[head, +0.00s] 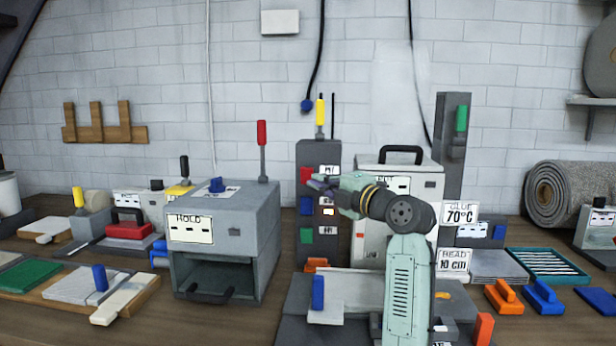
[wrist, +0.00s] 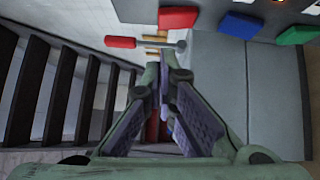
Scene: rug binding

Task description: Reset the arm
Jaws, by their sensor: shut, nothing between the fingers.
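My arm rises at the centre right of the head view, pale green, with its elbow bent. My gripper (head: 322,184) points left, in front of the dark grey tower (head: 319,158) with red, blue and green buttons. It is shut and empty. In the wrist view my gripper (wrist: 160,100) shows its two fingers with purple pads meeting at the tips. The grey box labelled HOLD (head: 220,225) stands to the left, below gripper height, with its front opening showing. It also appears as a grey surface in the wrist view (wrist: 245,90).
A red-handled lever (head: 262,145) stands up from the HOLD box, left of my gripper. A light grey machine (head: 405,180) with a black handle is behind my arm. Blocks with blue (head: 318,292) and orange (head: 503,297) handles lie on the bench. A rolled rug (head: 565,190) lies at right.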

